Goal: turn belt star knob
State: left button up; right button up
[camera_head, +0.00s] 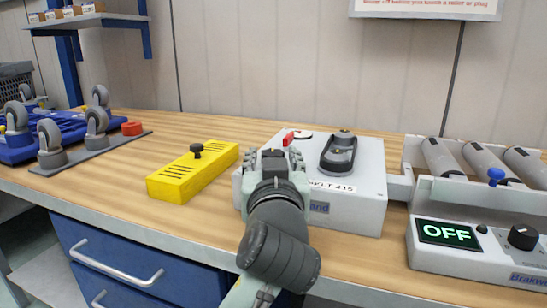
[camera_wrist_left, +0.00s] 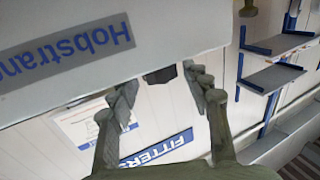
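A light grey box (camera_head: 366,192), labelled "BELT 415", stands on the bench with a dark oval fitting (camera_head: 338,152) on top. My left gripper (camera_head: 273,157) is at the box's left front corner and covers part of it. In the left wrist view the box's face (camera_wrist_left: 90,25) shows close up with a "Hobstrand" label. The left gripper (camera_wrist_left: 165,88) is open there. A small black piece (camera_wrist_left: 160,75) shows at the box's edge between the fingertips, with gaps on both sides. I cannot tell whether it is the star knob. My right gripper is not in view.
A yellow slotted block (camera_head: 192,174) with a black knob lies left of the box. A roller unit (camera_head: 440,192) and a control panel reading "OFF" (camera_head: 450,234) stand at the right. Blue caster parts (camera_head: 70,128) are at the far left. Bare wood separates them from the yellow block.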

pick_arm(q)
jog(key=shift+o, duration=0.2)
jog(key=shift+r, duration=0.1)
notch_tip(320, 180, up, 10)
dwell(0.4)
